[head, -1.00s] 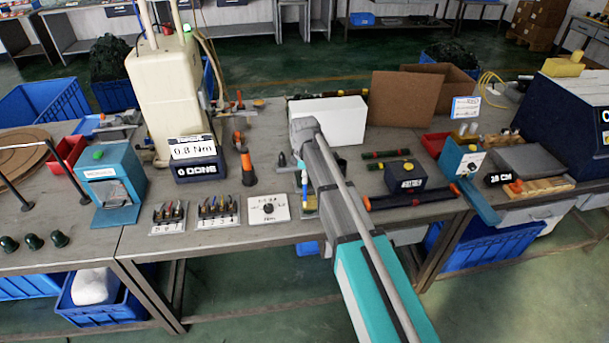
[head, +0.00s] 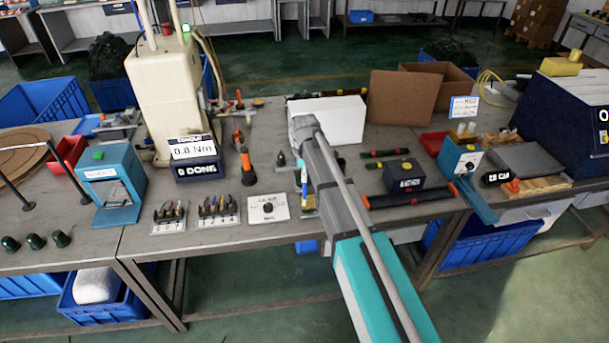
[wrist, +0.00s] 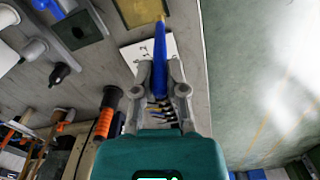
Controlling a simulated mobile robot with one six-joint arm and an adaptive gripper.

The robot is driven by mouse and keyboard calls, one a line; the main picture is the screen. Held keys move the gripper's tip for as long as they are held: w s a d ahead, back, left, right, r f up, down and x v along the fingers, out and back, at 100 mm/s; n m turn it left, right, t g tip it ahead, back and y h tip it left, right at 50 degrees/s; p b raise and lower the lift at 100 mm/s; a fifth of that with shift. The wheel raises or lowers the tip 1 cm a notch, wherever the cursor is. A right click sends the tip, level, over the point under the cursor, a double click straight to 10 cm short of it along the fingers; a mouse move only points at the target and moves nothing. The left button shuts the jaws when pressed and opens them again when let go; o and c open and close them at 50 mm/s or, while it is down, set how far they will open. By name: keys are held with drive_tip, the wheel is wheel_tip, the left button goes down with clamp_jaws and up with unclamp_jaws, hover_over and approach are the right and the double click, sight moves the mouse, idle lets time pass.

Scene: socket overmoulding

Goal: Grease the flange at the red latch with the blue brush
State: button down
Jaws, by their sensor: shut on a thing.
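My gripper (wrist: 161,88) is shut on the blue brush (wrist: 159,66), seen in the wrist view. The brush's yellow end (wrist: 162,25) points away from the gripper, beside a shallow pan with a yellowish-brown inside (wrist: 140,10). I cannot tell whether the brush touches the pan. In the head view the brush (head: 304,176) hangs over the front of the bench, partly behind my arm. Grey fittings on dark square bases (wrist: 77,30) stand left of the brush in the wrist view. I cannot make out the red latch or its flange.
A white panel with a black knob (head: 268,208) and trays of small tools (head: 217,210) lie left of the brush. A white box (head: 328,118) stands behind my arm. A dark box (head: 404,177) is on the right.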

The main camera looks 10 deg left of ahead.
drive_tip(key=shift+r+p, duration=0.6)
drive_tip(key=shift+r, duration=0.25)
drive_tip(key=w, duration=0.3)
drive_tip(key=w+a, duration=0.1)
drive_tip(key=shift+w+a+r+p, duration=0.1)
drive_tip(key=shift+w+r+p, duration=0.05)
drive_tip(key=shift+r+p, duration=0.25)
drive_tip(key=shift+f, duration=0.15)
drive_tip(key=shift+f+b, duration=1.35)
drive_tip(key=shift+b, duration=0.15)
drive_tip(key=shift+f+b, duration=0.5)
idle(0.4)
